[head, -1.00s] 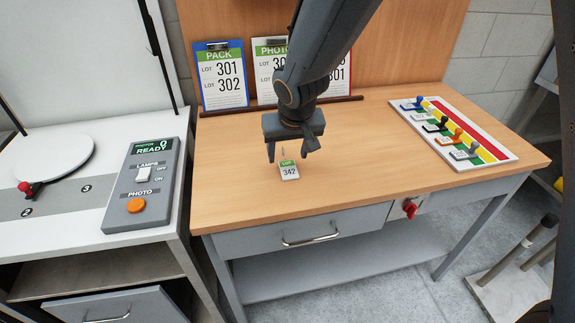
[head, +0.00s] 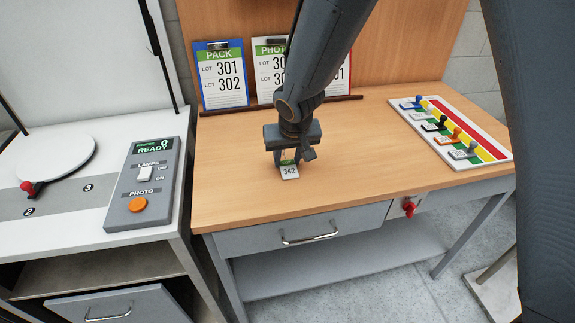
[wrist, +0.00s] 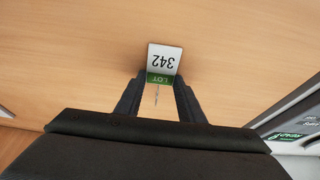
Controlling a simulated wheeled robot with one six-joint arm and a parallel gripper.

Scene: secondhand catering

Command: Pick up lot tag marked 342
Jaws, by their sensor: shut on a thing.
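The lot tag marked 342 (head: 290,172) is a small white card with a green LOT band, on the wooden desk top below my arm. My gripper (head: 289,163) is down at the tag, its fingers shut on the green end. In the wrist view the tag (wrist: 164,58) shows upside down, with its green band between the fingertips of my gripper (wrist: 160,80). A thin string trails from the tag between the fingers. I cannot tell whether the tag still touches the desk.
Clipboards with lot numbers (head: 221,80) lean at the back of the desk (head: 235,185). A striped board (head: 470,140) with several coloured clips lies at the right. A grey control box (head: 143,185) stands on the white bench at the left. The desk around the tag is clear.

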